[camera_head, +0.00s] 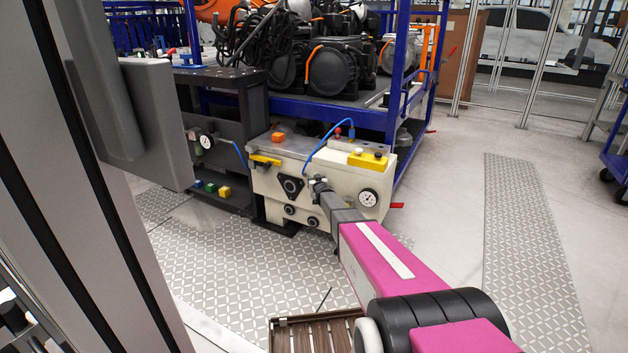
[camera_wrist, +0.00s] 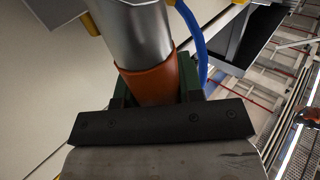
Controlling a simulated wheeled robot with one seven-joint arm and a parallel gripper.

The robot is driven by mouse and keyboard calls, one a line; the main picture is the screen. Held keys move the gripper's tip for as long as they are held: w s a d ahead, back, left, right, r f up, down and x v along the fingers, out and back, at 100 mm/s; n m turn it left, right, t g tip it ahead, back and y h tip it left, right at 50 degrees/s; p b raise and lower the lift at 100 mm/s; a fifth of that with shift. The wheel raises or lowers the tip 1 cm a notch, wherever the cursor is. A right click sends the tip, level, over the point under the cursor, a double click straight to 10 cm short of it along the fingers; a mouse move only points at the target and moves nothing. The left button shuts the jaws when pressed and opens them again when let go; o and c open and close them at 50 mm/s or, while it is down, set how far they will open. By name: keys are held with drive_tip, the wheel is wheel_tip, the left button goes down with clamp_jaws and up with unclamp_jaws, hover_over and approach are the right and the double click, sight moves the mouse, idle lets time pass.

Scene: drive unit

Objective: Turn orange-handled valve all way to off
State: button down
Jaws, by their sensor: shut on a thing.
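The cream valve unit (camera_head: 267,185) stands on the floor in the middle of the head view. My gripper (camera_head: 318,185) reaches its front face beside the blue hose. In the wrist view an orange handle part (camera_wrist: 152,82) sits on a thick silver cylinder (camera_wrist: 133,36). Dark green fingers show on both sides of the orange part, and my gripper is shut on it. The fingertips are partly hidden by the dark gripper body. In the head view my arm and gripper cover the valve, so its turn angle cannot be told.
The unit carries a round gauge (camera_head: 368,198), a yellow button box (camera_head: 368,160), a yellow handle (camera_head: 265,160) and an orange block (camera_head: 278,138). A blue hose (camera_head: 324,141) arches close to my gripper. A blue frame (camera_head: 398,75) stands behind.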

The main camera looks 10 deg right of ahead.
drive_tip(key=shift+s+d, duration=0.1)
drive_tip(key=s+d+f+m+t+h, duration=0.2)
drive_tip(key=s+d+f+m+h, duration=0.1)
drive_tip(key=m+h, duration=0.6)
drive_tip(key=s+d+f+m+t+h, duration=0.2)
drive_tip(key=d+f+m+h, duration=0.3)
drive_tip(key=m, duration=1.3)
drive_tip(key=shift+s+d+h, duration=0.15)
drive_tip(key=shift+s+h, duration=0.35)
drive_tip(key=shift+h, duration=1.8)
drive_tip(key=shift+f, duration=0.1)
drive_tip(key=c, duration=0.8)
unclamp_jaws()
drive_tip(key=shift+o, duration=0.2)
drive_tip(key=v, duration=1)
drive_tip(key=shift+s+a+f, duration=0.2)
drive_tip(key=shift+f, duration=0.1)
